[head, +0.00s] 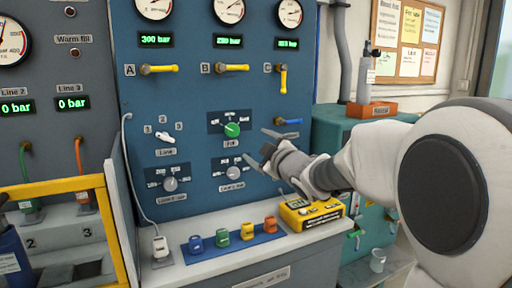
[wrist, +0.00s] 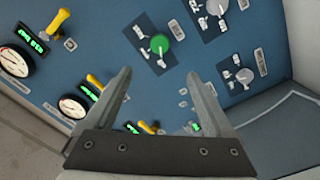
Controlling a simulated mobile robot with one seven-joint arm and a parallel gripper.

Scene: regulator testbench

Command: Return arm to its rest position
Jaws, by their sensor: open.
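My gripper (head: 262,150) is in front of the blue testbench panel (head: 190,100), near the green selector knob (head: 232,130). My arm reaches in from the right side of the head view. In the wrist view the two fingers of my gripper (wrist: 165,105) are spread apart with nothing between them. The green knob shows beyond the fingertips in the wrist view (wrist: 159,43). I cannot tell whether a fingertip touches the panel.
Yellow valve handles (head: 158,69) line the panel above. A worktop (head: 215,222) below holds a yellow meter (head: 311,213), a white plug (head: 160,246) with a cable, and several coloured connectors on a blue tray (head: 232,245). A yellow frame (head: 60,186) stands at left.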

